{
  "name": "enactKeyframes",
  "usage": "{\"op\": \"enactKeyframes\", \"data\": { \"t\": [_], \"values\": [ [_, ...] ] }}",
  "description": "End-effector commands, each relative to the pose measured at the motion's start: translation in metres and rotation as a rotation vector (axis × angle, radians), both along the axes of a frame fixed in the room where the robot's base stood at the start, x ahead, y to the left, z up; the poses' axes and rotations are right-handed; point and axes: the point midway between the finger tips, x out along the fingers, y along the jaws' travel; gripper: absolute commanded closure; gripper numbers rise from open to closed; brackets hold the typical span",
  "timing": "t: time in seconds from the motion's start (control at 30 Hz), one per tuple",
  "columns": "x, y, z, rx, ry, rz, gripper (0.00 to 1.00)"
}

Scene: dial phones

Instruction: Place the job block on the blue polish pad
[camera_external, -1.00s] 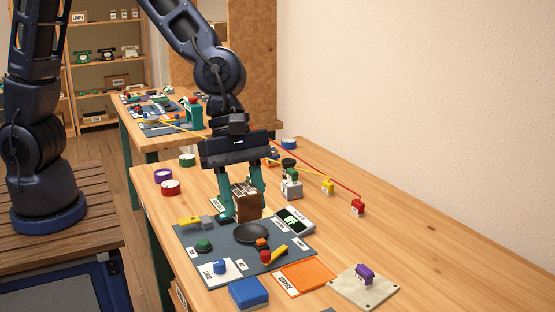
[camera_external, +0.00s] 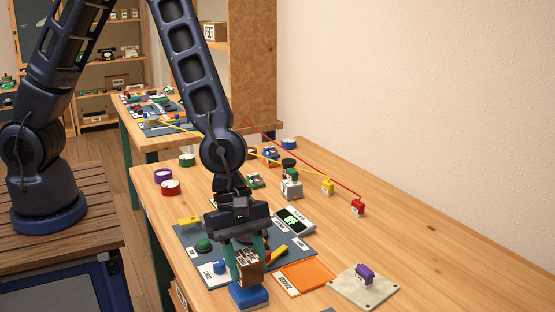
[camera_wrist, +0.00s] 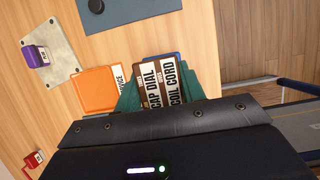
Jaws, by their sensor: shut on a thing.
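The job block (camera_external: 250,267) is brown with white labels on its face. My gripper (camera_external: 249,262) is shut on it, with a green finger on either side. In the wrist view the block (camera_wrist: 165,90) shows its top labels, "CAP DIAL" and one partly covered, between the fingers (camera_wrist: 162,95). The blue polish pad (camera_external: 249,297) lies directly below the block near the table's front edge. Only a blue edge of the pad (camera_wrist: 160,57) shows past the block in the wrist view. I cannot tell whether the block touches the pad.
An orange service mat (camera_external: 305,278) lies just right of the pad. Further right is a pale plate (camera_external: 364,288) with a purple piece (camera_external: 364,273). A grey work mat (camera_external: 190,245) with small parts is behind the gripper. The table's right side is clear.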

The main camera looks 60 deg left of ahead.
Motion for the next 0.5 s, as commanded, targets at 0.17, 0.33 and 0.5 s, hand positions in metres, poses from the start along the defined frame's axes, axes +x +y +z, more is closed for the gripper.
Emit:
{"op": "enactKeyframes", "data": {
  "t": [0.17, 0.33, 0.5],
  "values": [
    [0.000, 0.000, -0.021, 0.001, 0.003, -0.001, 0.84],
    [0.000, 0.000, -0.024, -0.001, 0.000, 0.000, 0.84],
    [0.000, 0.000, -0.024, 0.000, 0.000, 0.000, 0.84]
  ]
}}
